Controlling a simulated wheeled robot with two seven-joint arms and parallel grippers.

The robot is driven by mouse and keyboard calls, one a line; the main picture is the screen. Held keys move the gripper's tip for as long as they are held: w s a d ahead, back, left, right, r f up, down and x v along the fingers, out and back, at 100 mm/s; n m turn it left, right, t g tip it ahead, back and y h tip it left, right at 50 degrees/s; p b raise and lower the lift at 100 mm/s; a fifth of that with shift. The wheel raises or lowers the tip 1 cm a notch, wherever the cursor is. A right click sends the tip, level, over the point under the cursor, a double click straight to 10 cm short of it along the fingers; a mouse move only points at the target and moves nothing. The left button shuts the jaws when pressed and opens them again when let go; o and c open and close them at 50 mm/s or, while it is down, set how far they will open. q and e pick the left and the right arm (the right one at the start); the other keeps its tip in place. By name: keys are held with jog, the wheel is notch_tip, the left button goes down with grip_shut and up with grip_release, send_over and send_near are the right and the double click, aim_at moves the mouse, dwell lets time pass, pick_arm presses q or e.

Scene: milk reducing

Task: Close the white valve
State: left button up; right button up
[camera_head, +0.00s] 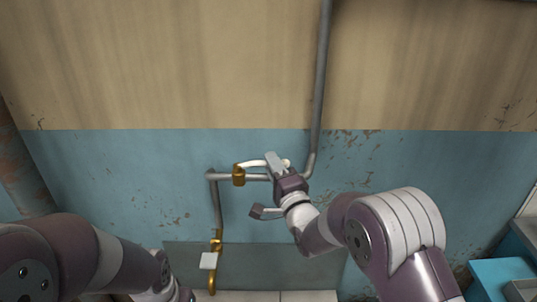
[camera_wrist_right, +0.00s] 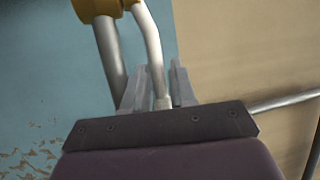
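The white valve has a white lever handle (camera_head: 252,164) running right, almost level, from a brass body (camera_head: 239,175) on the grey wall pipe. My right gripper (camera_head: 275,162) is at the handle's free end. In the right wrist view, the white handle (camera_wrist_right: 153,55) comes down from the brass fitting (camera_wrist_right: 105,8) and its end lies between the two fingers of the right gripper (camera_wrist_right: 160,88).
A grey pipe (camera_head: 321,80) runs down the wall and bends left to the valve. Below is a brass spout (camera_head: 212,283) with a white square piece (camera_head: 208,260). A blue box (camera_head: 503,275) stands at the lower right. The wall around the valve is clear.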

jog(key=x, duration=0.3)
jog(key=shift+w, duration=0.15)
jog(key=shift+c, duration=0.2)
grip_shut()
jog(key=shift+d+f, duration=0.1)
